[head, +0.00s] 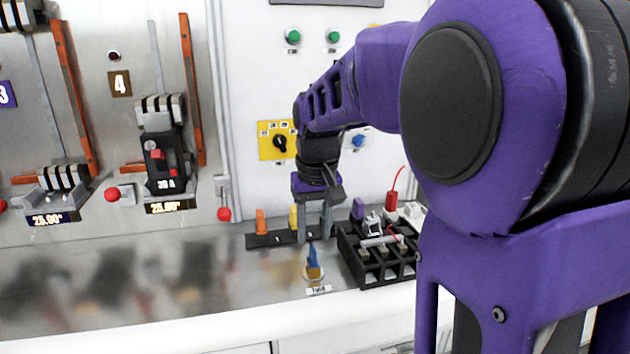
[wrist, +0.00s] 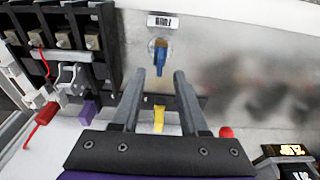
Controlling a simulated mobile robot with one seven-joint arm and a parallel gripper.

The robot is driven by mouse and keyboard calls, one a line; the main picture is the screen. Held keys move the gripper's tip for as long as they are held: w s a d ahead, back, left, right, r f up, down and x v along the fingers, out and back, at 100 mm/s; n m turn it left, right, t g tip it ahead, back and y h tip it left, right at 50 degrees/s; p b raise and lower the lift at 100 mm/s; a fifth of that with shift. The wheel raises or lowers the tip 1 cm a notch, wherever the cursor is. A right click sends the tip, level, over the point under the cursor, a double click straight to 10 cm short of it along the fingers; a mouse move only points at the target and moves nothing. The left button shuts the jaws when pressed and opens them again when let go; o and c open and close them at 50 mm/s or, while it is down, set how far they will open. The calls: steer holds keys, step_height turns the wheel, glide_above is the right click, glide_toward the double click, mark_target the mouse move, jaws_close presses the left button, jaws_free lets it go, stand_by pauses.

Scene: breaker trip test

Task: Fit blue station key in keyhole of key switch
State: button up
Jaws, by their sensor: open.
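The blue station key (head: 313,258) stands upright at a round brass-coloured key switch (head: 314,273) on the bench top, with a small label in front. In the wrist view the blue key (wrist: 160,58) shows against the brass disc (wrist: 152,42), just beyond and between my fingertips. I cannot tell how deep the key sits in the keyhole. My gripper (head: 314,238) is open and points down above the bench, behind the key in the head view. In the wrist view its two fingers (wrist: 160,74) are apart with nothing held between them.
A black terminal block (head: 382,268) with a red lead stands to the right. Breakers line the left panel. The bench left of the key is clear.

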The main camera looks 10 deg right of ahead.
step_height(320, 180, up, 12)
steer(key=s+p, duration=0.2)
steer(key=shift+r, duration=0.2)
steer(key=shift+w, duration=0.15)
